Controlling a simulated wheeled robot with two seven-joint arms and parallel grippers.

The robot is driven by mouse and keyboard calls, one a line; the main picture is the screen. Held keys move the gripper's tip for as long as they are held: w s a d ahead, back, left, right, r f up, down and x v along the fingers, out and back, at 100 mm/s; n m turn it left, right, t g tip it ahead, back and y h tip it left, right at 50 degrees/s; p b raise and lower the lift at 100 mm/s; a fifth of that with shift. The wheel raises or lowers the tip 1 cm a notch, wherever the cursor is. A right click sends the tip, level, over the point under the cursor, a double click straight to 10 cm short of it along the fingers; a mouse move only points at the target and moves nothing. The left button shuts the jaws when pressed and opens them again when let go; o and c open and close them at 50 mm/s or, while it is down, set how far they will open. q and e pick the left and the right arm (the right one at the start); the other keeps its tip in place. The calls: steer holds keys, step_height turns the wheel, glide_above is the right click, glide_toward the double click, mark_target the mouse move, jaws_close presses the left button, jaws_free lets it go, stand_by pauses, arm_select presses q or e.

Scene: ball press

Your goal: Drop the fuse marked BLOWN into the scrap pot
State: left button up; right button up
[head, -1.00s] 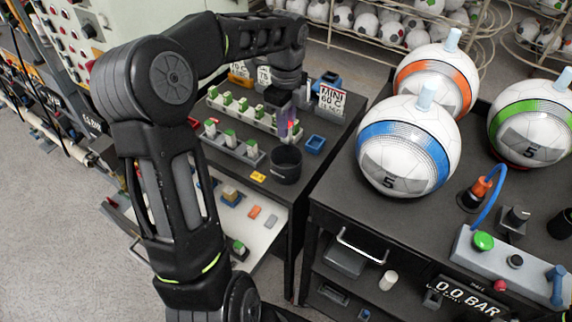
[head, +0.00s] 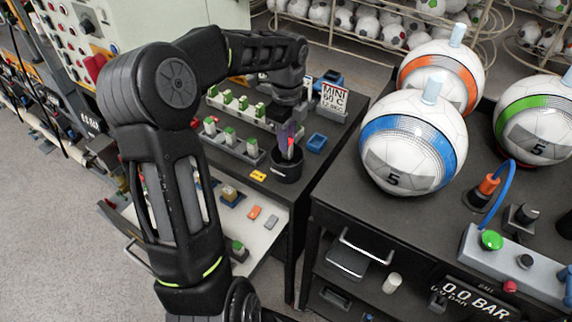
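The scrap pot (head: 287,172) looks to be the round black pot on the dark bench, near the bench's front right corner. My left gripper (head: 289,147) points down over it, with its fingertips at or just inside the pot's mouth. Reddish and purple colour shows at the fingers; I cannot tell whether they hold a fuse. White fuses with green ends stand in a front rack (head: 232,147) and a back rack (head: 239,112). No BLOWN marking can be read. The inside of the pot is mostly hidden. My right gripper is not in view.
A small blue tray (head: 317,143) lies right of the pot, and a yellow tag (head: 258,176) lies left of it. A sign (head: 333,97) stands behind. An open drawer (head: 262,238) with small parts sits below. Large balls (head: 412,143) fill the right bench.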

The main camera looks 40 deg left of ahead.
arm_select(q)
steer(key=o, duration=0.4)
steer(key=shift+o, duration=0.2)
step_height(320, 180, up, 8)
steer(key=shift+f+b, duration=0.1)
steer(key=shift+b, duration=0.5)
stand_by(0.6)
